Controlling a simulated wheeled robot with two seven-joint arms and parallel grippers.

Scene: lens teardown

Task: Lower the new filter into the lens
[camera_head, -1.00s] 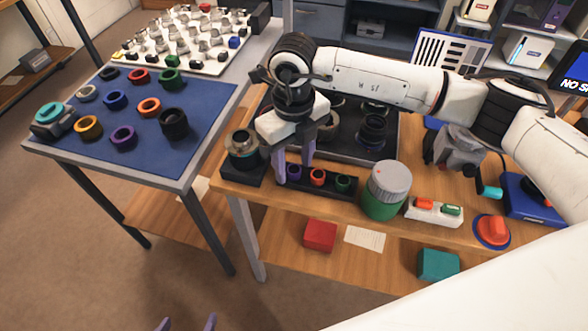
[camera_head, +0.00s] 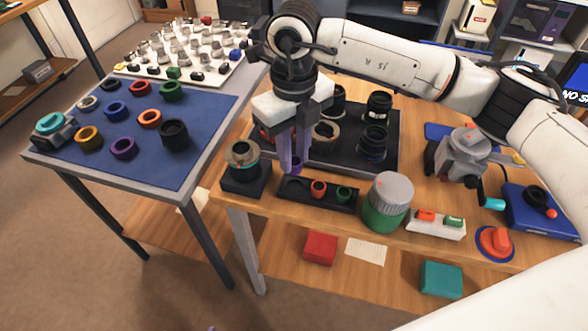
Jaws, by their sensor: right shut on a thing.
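My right gripper (camera_head: 293,168) points down over the left end of the black filter rack (camera_head: 330,199). It is shut on a small purple filter (camera_head: 296,162), held a little above the rack and partly hidden by the fingers. A red filter (camera_head: 318,188) and a green filter (camera_head: 343,194) sit in the rack. The lens (camera_head: 242,155), a dark barrel with a teal band and pale rim, stands upright in a black block (camera_head: 246,180) left of the gripper. The filter is apart from the lens. Only a speck of my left gripper (camera_head: 211,328) shows at the bottom edge.
A dark tray (camera_head: 389,150) with several lens parts lies behind the gripper. A green jar with a grey lid (camera_head: 388,200) stands right of the rack. Farther right are a two-button box (camera_head: 435,224) and a red knob (camera_head: 495,242). A blue-matted table (camera_head: 200,130) with several rings is left.

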